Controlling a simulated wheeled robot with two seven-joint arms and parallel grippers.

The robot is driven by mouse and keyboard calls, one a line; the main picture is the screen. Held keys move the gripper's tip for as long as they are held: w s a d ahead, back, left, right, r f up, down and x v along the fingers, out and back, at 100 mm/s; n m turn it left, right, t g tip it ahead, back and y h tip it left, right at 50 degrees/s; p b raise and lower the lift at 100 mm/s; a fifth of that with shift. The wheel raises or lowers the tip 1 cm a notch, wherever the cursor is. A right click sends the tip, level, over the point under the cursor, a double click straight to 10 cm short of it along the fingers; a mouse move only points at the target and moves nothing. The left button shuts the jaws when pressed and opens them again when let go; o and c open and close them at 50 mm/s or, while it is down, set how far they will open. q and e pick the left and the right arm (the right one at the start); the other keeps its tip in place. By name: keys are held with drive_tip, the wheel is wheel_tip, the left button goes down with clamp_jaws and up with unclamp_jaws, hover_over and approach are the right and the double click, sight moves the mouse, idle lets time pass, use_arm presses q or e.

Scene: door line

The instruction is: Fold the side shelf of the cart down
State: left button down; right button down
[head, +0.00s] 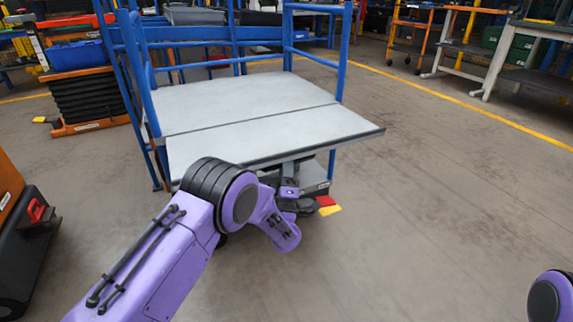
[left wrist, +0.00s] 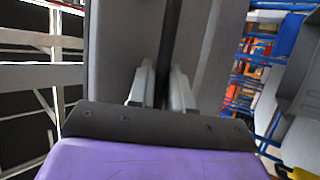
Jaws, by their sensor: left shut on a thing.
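The cart (head: 240,97) has a blue tube frame and a pale grey top. Its side shelf (head: 270,137), a pale grey panel with a dark outer edge, stands out about level with the top, on the near side. My left arm reaches below the shelf's outer edge. My left gripper (head: 290,192) is under that edge and partly hidden in the head view. In the left wrist view its two pale fingers (left wrist: 163,88) are closed about a narrow dark bar (left wrist: 170,40) between grey surfaces. Which part of the cart the bar is, I cannot tell for sure. My right gripper is out of view.
A red and yellow marker (head: 328,205) lies at the cart's lower near corner. An orange and black lift unit (head: 85,95) stands left of the cart, and a black and orange machine (head: 30,235) stands at the left edge. The floor (head: 450,190) to the right is clear.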

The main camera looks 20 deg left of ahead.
use_arm(q)
drive_tip(key=shift+r, duration=0.1)
drive_tip(key=c, duration=1.4)
unclamp_jaws()
drive_tip(key=p+v, duration=0.1)
drive_tip(key=v, duration=0.9)
drive_tip(key=shift+s+f, duration=0.25)
